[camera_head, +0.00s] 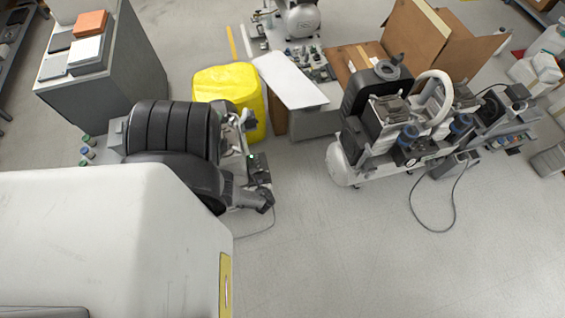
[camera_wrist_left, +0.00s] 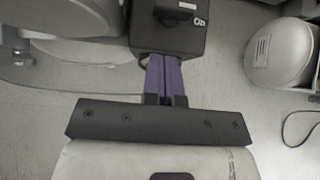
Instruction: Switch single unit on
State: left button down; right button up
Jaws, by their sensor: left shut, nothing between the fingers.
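The single unit (camera_head: 250,122) stands left of centre in the head view, largely hidden behind my left arm. Its dark switch box (camera_head: 259,167) shows just beyond my left gripper (camera_head: 264,193). In the left wrist view, the switch box (camera_wrist_left: 170,35) is at the top centre, with a black knob or switch (camera_wrist_left: 175,8) and a small white mark on it. My left gripper (camera_wrist_left: 164,62) is shut and empty, its purple fingers pointing at the near side of the box. The tips are at or very close to it; contact is not clear. The switch's position cannot be read. My right gripper is out of view.
A larger compressor unit (camera_head: 400,125) stands to the right, its cable looping on the floor. A yellow container (camera_head: 228,85) and a grey cabinet (camera_head: 105,70) stand behind my arm. Cardboard boxes (camera_head: 415,35) stand at the back. The front right floor is clear.

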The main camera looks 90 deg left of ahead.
pick_arm(q)
jog(key=p+v, duration=0.4)
jog(key=v, duration=0.5)
jog(key=shift+d+r, duration=0.15)
jog(key=shift+r, duration=0.2)
